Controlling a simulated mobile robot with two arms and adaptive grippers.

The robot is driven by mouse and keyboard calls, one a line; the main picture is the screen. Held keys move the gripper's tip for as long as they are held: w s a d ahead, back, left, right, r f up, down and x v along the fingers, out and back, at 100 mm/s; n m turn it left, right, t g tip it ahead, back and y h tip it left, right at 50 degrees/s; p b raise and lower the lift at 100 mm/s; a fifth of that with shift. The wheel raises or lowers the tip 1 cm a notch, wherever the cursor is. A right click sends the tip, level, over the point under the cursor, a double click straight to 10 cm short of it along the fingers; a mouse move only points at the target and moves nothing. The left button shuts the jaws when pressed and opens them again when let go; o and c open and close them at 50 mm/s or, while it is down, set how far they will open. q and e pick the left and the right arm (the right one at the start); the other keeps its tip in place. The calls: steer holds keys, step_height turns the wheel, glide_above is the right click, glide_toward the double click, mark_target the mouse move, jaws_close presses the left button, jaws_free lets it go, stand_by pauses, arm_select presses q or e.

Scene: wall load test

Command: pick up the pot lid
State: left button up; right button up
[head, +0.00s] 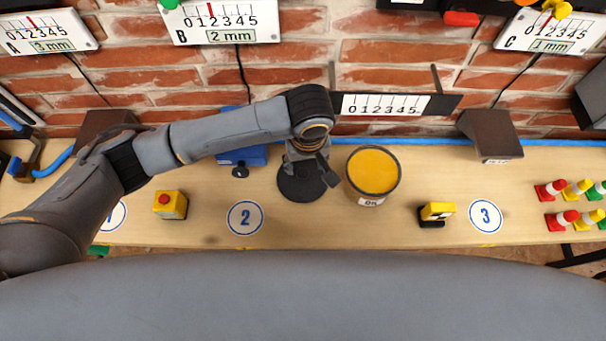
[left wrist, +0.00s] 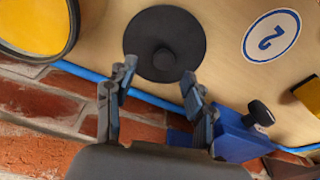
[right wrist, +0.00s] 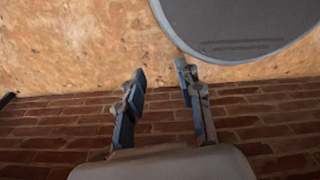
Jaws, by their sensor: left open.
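The pot lid is a dark round disc (head: 298,190) with a knob in its middle, lying flat on the wooden bench right of the number 2 mark. It also shows in the left wrist view (left wrist: 185,28), just beyond the fingertips. My left gripper (head: 312,170) hangs over the lid and partly hides it in the head view. In the left wrist view its fingers (left wrist: 158,72) are apart with nothing between them, and the knob stands ahead of the gap. My right gripper (right wrist: 160,75) has its fingers apart and is empty; it is not in the head view.
A yellow-filled oil pot (head: 372,171) stands close right of the lid. A blue block (head: 243,157) with a black knob is to the left behind. A yellow box with a red button (head: 170,204) and a small yellow-black item (head: 436,213) stand further out. A brick wall closes the back.

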mark_target(303, 172)
arm_select(q)
steer(key=f, duration=0.2)
steer(key=shift+a+f+p, duration=0.3)
steer(key=shift+p, duration=0.05)
steer(key=shift+w+f, duration=0.15)
steer(key=shift+f, duration=0.55)
steer(key=c, duration=0.9)
jaws_close()
arm_select(e)
steer(key=shift+s+r, duration=0.55)
steer(key=shift+s, duration=0.05)
arm_select(q)
steer(key=shift+r, duration=0.1)
